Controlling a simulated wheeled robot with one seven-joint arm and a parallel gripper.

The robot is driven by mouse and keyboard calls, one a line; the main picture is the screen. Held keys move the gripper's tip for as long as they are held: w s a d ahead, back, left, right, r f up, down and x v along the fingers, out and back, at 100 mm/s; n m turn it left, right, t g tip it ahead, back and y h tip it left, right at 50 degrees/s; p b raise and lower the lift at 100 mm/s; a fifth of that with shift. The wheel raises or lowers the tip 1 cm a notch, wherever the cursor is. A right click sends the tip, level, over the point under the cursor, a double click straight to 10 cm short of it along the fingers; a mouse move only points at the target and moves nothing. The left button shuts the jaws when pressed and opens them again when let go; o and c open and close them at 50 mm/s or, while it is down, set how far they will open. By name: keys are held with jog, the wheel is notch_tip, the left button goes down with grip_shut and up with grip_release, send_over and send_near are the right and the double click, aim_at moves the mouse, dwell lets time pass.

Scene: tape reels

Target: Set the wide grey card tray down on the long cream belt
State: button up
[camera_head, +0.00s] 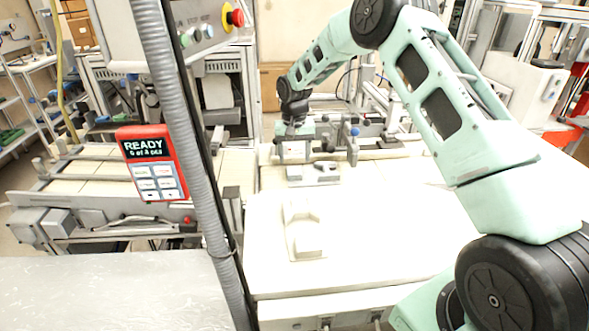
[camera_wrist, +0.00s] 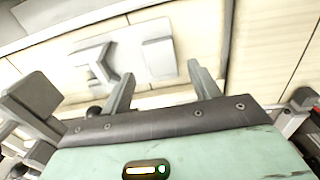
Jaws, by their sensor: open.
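The grey card tray (camera_head: 313,181), a shallow piece with raised blocks, lies flat on a pale surface just in front of my gripper (camera_head: 296,156) in the head view. In the wrist view a pale grey tray (camera_wrist: 84,65) lies beyond my fingertips, overlapping them in the picture. My gripper (camera_wrist: 161,70) is open, its two fingers apart; nothing is clearly held between them. I cannot tell whether the fingers touch the tray. The cream belt (camera_head: 385,154), with cross seams, runs behind the tray; its seams show in the wrist view (camera_wrist: 268,50).
A second, cream-coloured shaped piece (camera_head: 305,232) lies nearer on the white table (camera_head: 390,230). Metal fittings with a blue knob (camera_head: 355,131) stand behind my gripper. A grey hose (camera_head: 190,150) and a red READY panel (camera_head: 152,163) hang at left. The table's right part is clear.

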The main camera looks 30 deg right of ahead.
notch_tip(320, 180, up, 7)
jog(key=b, duration=0.1)
dwell(0.5)
jog(key=s+a+r+n+t, duration=0.1)
jog(key=s+a+n, duration=0.1)
jog(key=s, duration=1.3)
jog(key=s+a+r+n+t, duration=0.2)
jog(key=s+a+n, duration=0.1)
jog(key=s, duration=1.2)
jog(key=s+a+r+n+g, duration=0.1)
jog(key=s+a+n, duration=0.2)
jog(key=s+a, duration=0.3)
jog(key=s+a+n+g, duration=0.2)
jog(key=s+a+n, duration=0.2)
jog(key=s+a, duration=0.3)
jog(key=a, duration=0.5)
jog(key=shift+s+r+y, duration=0.2)
jog(key=shift+r+y, duration=0.1)
jog(key=shift+r, duration=0.05)
